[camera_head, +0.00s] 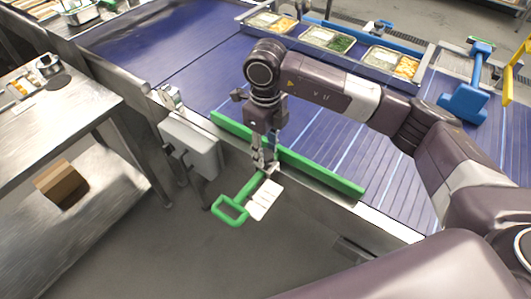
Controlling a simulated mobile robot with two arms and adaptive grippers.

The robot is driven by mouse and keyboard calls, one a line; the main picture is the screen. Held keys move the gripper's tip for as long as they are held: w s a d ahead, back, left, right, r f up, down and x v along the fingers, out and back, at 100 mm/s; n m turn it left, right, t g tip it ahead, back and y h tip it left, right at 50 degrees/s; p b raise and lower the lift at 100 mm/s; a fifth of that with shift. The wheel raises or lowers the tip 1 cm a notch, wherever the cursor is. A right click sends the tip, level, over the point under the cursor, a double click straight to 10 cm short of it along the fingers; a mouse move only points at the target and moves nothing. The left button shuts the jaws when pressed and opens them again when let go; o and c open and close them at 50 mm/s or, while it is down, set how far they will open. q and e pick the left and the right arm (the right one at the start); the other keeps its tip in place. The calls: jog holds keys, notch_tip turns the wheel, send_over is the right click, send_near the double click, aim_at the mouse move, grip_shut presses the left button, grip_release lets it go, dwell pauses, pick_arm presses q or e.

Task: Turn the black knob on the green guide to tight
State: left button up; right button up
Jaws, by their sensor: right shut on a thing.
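The green guide (320,175) is a long bar along the near edge of the blue conveyor. A green loop handle (230,209) sticks out from it toward the floor side, beside a white plate (265,200). My right gripper (265,168) points down at the guide, where the handle meets the bar. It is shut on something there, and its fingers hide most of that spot. The black knob cannot be made out clearly; it may be hidden by the fingers. My left gripper is not in view.
The blue conveyor (190,50) runs behind the guide. Trays of food (325,40) line its far side. A grey box (190,148) is mounted on the near edge. A steel table (60,110) stands at left, with a cardboard box (61,185) below. The floor in front is clear.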

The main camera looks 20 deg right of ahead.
aim_at(266, 154)
jog(key=shift+r+m, duration=0.1)
jog(key=shift+m, duration=0.3)
jog(key=shift+w, duration=0.1)
jog(key=o, duration=1.2)
jog(key=shift+c, duration=0.2)
notch_tip(266, 154, up, 12)
